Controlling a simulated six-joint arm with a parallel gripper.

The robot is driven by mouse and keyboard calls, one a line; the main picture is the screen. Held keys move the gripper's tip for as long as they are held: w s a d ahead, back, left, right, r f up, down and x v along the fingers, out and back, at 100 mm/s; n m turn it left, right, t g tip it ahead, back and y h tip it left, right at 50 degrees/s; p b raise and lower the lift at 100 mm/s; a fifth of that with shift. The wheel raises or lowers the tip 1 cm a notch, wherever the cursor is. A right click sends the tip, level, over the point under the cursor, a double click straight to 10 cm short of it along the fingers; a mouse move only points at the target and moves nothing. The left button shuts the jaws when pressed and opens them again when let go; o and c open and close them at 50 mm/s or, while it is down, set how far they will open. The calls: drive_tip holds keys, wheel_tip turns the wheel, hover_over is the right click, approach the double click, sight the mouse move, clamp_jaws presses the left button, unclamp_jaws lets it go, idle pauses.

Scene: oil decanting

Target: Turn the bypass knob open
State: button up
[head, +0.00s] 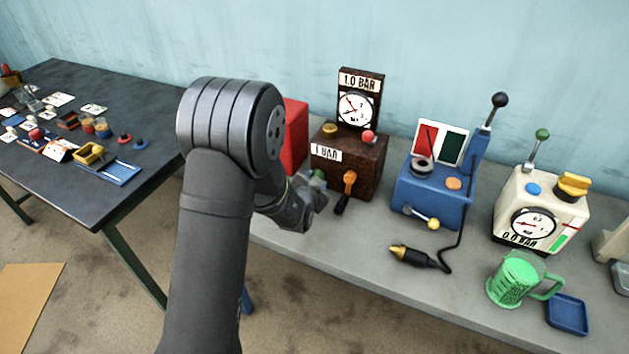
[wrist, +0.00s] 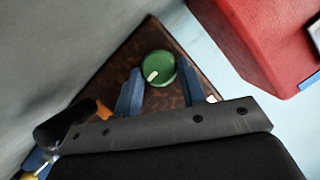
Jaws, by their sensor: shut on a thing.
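The brown wooden box (head: 350,165) stands on the grey bench, with a gauge (head: 355,107) marked 1.0 BAR on top. A round green knob (wrist: 160,66) with a white pointer mark is on its side face; I take it as the bypass knob. The mark points down and left in the wrist view. The knob shows only partly in the head view (head: 318,174), behind my gripper (head: 316,189). In the wrist view my gripper (wrist: 160,86) has its two blue fingers either side of the knob, shut on it.
An orange lever (head: 349,182) with a black handle is on the box's front, close to my gripper. A red box (head: 294,137) stands just left. A blue device (head: 432,192), a cream gauge box (head: 540,210) and a green mug (head: 515,279) stand further right.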

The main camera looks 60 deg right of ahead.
drive_tip(key=shift+m+t, duration=0.3)
drive_tip(key=shift+m, duration=0.2)
drive_tip(key=o, duration=1)
drive_tip(key=v, duration=1.7)
drive_tip(key=shift+s+a+f, duration=0.1)
drive_tip(key=shift+s+a, duration=0.05)
drive_tip(key=shift+a, duration=0.1)
drive_tip(key=x, duration=1.7)
drive_tip(key=shift+d, duration=0.3)
